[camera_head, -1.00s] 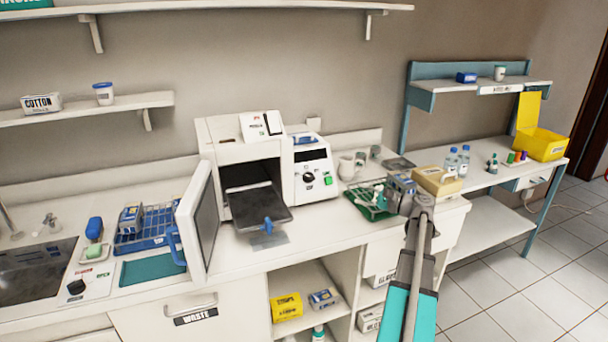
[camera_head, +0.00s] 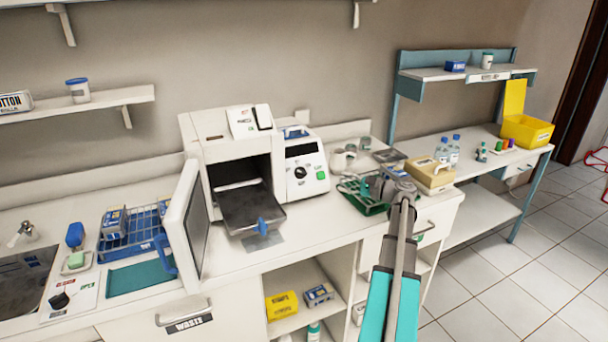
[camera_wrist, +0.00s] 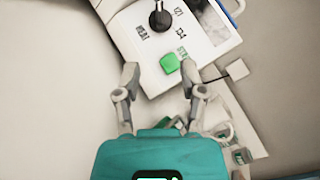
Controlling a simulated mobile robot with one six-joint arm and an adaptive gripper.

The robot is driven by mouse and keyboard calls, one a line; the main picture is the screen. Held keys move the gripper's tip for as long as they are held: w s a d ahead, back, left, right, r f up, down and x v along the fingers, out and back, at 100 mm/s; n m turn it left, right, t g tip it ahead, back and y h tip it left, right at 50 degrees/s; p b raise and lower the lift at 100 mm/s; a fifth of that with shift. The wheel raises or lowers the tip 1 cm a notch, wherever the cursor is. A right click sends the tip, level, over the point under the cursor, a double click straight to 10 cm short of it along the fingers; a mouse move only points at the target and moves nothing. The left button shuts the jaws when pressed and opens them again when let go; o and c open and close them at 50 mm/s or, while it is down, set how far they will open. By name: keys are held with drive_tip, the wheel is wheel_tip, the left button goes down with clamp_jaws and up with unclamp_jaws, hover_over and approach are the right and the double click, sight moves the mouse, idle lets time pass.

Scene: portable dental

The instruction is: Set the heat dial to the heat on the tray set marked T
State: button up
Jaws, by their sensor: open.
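In the head view my gripper (camera_head: 384,184) is over the counter, right of the panel. I cannot make out any tray set marked T.
The sterilizer door (camera_head: 188,225) stands open and its dark tray (camera_head: 252,208) sticks out. A green tray (camera_head: 371,208) with instruments lies near my gripper, beside a tan box (camera_head: 430,175). A blue rack (camera_head: 140,236) with packs stands left. Cups stand behind the green tray.

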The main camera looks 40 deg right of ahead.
sight(305, 173)
drive_tip(key=x, duration=1.3)
drive_tip(key=shift+w+a, duration=0.25)
drive_tip(key=shift+w, duration=0.05)
clamp_jaws()
